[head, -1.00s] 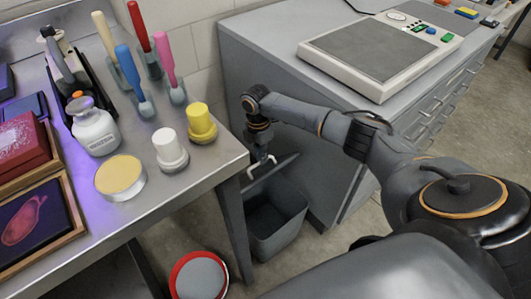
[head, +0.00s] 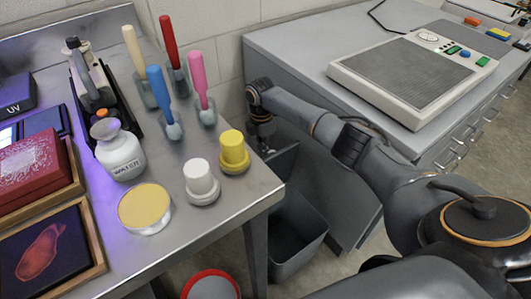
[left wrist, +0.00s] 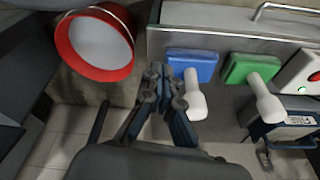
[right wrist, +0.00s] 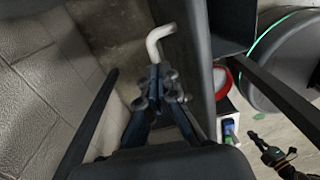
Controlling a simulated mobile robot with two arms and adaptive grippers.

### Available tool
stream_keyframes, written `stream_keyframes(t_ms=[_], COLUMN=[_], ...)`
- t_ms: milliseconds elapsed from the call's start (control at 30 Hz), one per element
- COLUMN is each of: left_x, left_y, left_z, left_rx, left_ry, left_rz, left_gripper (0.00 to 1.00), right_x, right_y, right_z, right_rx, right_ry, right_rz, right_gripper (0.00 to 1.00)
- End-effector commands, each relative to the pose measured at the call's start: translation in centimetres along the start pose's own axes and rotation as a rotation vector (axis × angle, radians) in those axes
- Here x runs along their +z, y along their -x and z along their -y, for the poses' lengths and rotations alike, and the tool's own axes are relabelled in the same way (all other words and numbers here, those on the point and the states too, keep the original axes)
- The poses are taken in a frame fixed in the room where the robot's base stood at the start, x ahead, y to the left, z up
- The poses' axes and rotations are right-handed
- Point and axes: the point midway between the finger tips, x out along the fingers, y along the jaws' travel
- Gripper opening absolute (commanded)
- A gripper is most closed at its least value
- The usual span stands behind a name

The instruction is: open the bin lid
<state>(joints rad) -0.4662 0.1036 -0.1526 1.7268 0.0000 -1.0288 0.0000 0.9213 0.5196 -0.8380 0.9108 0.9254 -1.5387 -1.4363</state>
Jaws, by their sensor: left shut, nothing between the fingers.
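The grey bin (head: 294,250) stands on the floor between the steel table and the drawer cabinet, its dark inside showing from above. Its lid (head: 284,163) is raised and tilted up at the back. My right gripper (head: 262,135) is at the raised lid, partly hidden by its own wrist. In the right wrist view its fingertips (right wrist: 159,70) are close together at the lower end of the white bent handle (right wrist: 158,38), and appear shut on it. My left gripper (left wrist: 159,72) is shut and empty; it is out of the head view.
The steel table (head: 165,248) holds several brushes, jars and a white bottle (head: 118,150). A red-rimmed bucket (head: 212,285) stands on the floor, left of the bin. The cabinet (head: 300,62) stands close on the right, with a flat grey device (head: 410,75) on top.

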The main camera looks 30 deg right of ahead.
Motion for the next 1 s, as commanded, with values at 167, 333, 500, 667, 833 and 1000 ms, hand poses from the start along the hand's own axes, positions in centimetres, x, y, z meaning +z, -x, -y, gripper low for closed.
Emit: stream_keyframes(t_ms=[167, 333, 500, 667, 833, 1000], left_x=[0.1, 0.1, 0.0, 0.0, -0.1, 1.3], left_y=[-0.2, -0.2, -0.1, -0.1, 0.1, -1.6], left_z=[0.0, 0.0, 0.0, 0.0, 0.0, -0.1], left_rx=[0.000, 0.000, -0.001, -0.001, -0.001, 0.002], left_ry=[0.000, 0.000, 0.000, 0.000, 0.000, -0.002], left_rz=[0.001, 0.000, 0.000, 0.000, -0.007, 0.015], left_gripper=[0.00, 0.00, 0.00, 0.00, 0.00, 0.00], right_x=[-0.6, -0.6, -0.5, -0.5, -0.6, -0.8], right_y=[-2.2, -2.1, -2.0, -1.9, -1.8, -1.5], right_z=[1.3, 1.2, 1.2, 1.2, 1.2, 1.3], right_rx=[-0.041, -0.039, -0.036, -0.036, -0.036, -0.035], right_ry=[0.006, 0.007, 0.007, 0.007, 0.006, 0.004], right_rz=[-0.003, -0.003, -0.003, -0.003, -0.003, -0.002], right_gripper=[0.33, 0.33, 0.33, 0.33, 0.33, 0.33])
